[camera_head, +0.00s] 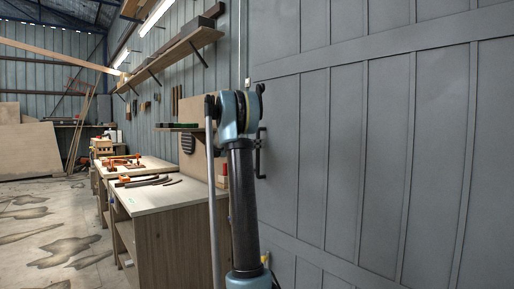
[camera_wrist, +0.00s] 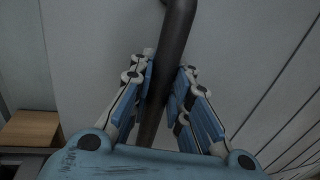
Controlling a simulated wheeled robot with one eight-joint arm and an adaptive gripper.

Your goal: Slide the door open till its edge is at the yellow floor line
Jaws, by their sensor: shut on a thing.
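The grey panelled door (camera_head: 395,150) fills the right half of the head view. Its black upright handle (camera_head: 260,152) shows just right of my arm. In the wrist view the dark handle bar (camera_wrist: 176,30) runs between the fingers of my gripper (camera_wrist: 166,70), which is shut on it. The pale door face (camera_wrist: 235,60) lies behind the bar. In the head view my arm hides the gripper and part of the door's left edge. I cannot make out the yellow floor line in either view.
A wooden workbench (camera_head: 165,195) with tools on top stands left of my arm, close to it. A wall shelf (camera_head: 175,52) hangs above. Open concrete floor (camera_head: 45,240) lies at the far left. A brown wooden block-like surface (camera_wrist: 30,128) shows at the wrist view's left.

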